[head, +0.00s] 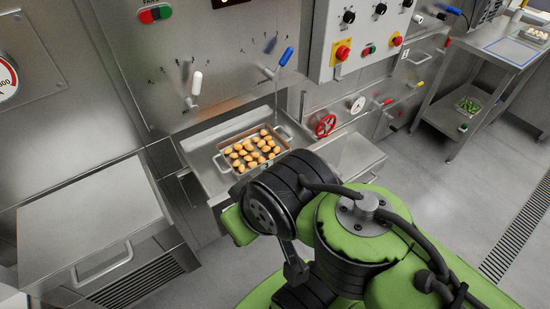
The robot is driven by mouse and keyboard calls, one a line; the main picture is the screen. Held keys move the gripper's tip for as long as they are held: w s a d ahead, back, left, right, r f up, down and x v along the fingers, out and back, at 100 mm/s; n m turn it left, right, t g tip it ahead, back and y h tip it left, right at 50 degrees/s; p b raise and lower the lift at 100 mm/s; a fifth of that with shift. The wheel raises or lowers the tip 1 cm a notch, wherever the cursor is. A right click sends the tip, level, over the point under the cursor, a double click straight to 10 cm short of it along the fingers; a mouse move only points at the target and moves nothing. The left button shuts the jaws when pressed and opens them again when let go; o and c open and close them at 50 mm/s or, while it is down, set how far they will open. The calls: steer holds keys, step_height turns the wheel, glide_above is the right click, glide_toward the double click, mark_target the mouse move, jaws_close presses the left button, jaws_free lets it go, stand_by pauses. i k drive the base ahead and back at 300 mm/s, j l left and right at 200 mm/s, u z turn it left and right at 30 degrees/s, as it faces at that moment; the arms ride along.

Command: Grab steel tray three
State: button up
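A steel tray (226,168) with side handles holds several golden-brown filled pieces. It sits level in the open bay of the steel machine. A second steel tray (463,113) with green pieces is on the low shelf of the table at the right. Another tray (534,38) is partly in view on top of that table. I see no number on any tray, so I cannot tell which is three. My green and black arm reaches in front of the bay, its wrist near the filled tray's front right corner. My gripper's fingers cannot be made out.
Blue (286,57) and white (196,84) levers stick out above the bay. A red valve wheel (326,125) is to its right. A steel drawer front with a handle (103,265) juts out at the left. The floor (440,190) at the right is clear.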

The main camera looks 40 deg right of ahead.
mark_target(252, 152)
steer(key=k+l+z, duration=0.1)
steer(key=z, duration=0.25)
steer(key=l+z, duration=0.2)
steer(key=z, duration=0.2)
